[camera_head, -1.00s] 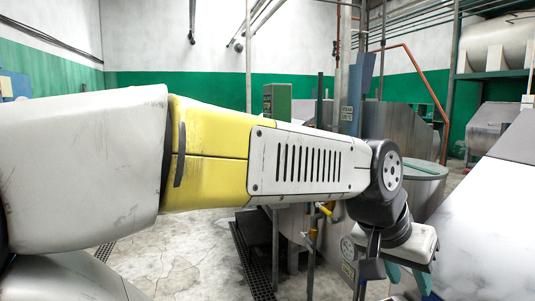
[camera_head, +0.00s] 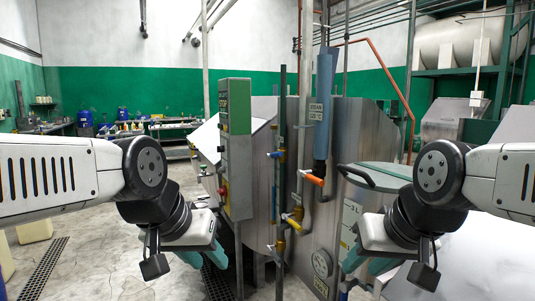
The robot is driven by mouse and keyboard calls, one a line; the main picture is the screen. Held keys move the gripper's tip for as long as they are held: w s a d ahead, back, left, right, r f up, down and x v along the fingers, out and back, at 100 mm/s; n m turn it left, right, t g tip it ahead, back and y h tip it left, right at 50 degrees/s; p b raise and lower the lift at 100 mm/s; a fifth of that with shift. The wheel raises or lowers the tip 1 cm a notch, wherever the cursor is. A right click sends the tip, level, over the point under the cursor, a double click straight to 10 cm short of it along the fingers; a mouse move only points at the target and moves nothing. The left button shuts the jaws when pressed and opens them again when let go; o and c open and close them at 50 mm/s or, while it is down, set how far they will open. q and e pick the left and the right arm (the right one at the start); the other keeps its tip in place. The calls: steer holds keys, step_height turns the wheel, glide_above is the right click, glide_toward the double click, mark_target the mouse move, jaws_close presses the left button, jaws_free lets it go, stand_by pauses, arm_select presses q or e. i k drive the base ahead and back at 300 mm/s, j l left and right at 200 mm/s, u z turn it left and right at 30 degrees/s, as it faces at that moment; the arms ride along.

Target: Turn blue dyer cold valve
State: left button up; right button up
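A steel dyer (camera_head: 345,130) with pipes and valves on its front stands in the middle of the camera_head view. A small blue valve handle (camera_head: 276,155) sits on a thin dark vertical pipe. An orange-red handle (camera_head: 312,179) is to its right, below a thick blue column (camera_head: 324,100). Yellow valve handles (camera_head: 291,220) are lower on the pipes. The labels are too small to read. My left gripper (camera_head: 205,256), with teal fingers, is left of the pipes. My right gripper (camera_head: 364,266) is right of them. Both are apart from the valves; their finger gaps are unclear.
A green and grey control box (camera_head: 236,150) stands close left of the pipes, above my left gripper. Floor grates (camera_head: 40,268) and open floor lie at left.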

mark_target(279, 154)
steer(key=i+j, duration=0.45)
steer(key=j, duration=0.2)
steer(key=i+j+z, duration=0.15)
steer(key=j, duration=0.2)
steer(key=i+j, duration=0.1)
steer(key=j, duration=0.3)
steer(key=i+j+z, duration=0.1)
steer(key=i+z, duration=0.2)
steer(key=i, duration=0.5)
steer(key=i+l, duration=0.1)
steer(key=i, duration=0.15)
steer(key=k, duration=0.45)
steer(key=i, duration=0.5)
steer(key=l+z, duration=0.05)
